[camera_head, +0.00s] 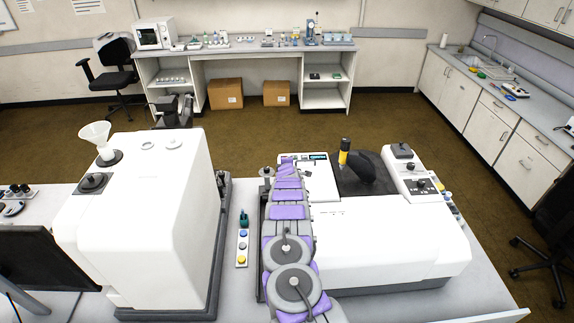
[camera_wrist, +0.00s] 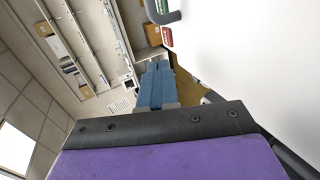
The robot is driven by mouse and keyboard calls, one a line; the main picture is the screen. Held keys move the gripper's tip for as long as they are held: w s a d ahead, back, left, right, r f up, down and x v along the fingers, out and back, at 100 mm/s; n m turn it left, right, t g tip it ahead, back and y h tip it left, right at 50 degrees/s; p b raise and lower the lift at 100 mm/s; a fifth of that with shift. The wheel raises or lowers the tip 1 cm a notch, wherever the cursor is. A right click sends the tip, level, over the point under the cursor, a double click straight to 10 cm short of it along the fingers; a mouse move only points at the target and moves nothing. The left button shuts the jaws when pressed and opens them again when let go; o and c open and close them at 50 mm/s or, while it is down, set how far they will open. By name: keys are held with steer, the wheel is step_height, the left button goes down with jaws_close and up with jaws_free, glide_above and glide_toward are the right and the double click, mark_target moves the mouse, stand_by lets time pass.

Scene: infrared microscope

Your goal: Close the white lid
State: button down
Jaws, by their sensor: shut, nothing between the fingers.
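My gripper (camera_wrist: 158,68) shows in the wrist view as two blue fingers lying together, with nothing between them. In the head view my purple and grey arm reaches forward along the left side of a white instrument (camera_head: 385,243); the fingers are not clear there. In the wrist view a large smooth white surface (camera_wrist: 250,65) fills the right side, close beside the fingers and apparently apart from them. A dark grey curved handle (camera_wrist: 165,14) shows at its upper left edge. I cannot tell which white part is the lid or how far open it is; my arm hides part of the instrument.
A tall white unit (camera_head: 150,215) with a funnel (camera_head: 97,140) stands left of my arm. A small button panel (camera_head: 242,240) lies between them. A black and yellow part (camera_head: 345,150) and a control box (camera_head: 415,175) are at the back right. Open floor lies behind the table.

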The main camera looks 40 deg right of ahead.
steer(key=p+v, duration=0.8)
steer(key=shift+a+r, duration=0.15)
steer(key=shift+a, duration=0.2)
steer(key=shift+s+r, duration=0.15)
steer(key=shift+s, duration=0.2)
steer(key=shift+b+v, duration=0.3)
steer(key=shift+v, duration=0.55)
steer(key=shift+a, duration=0.1)
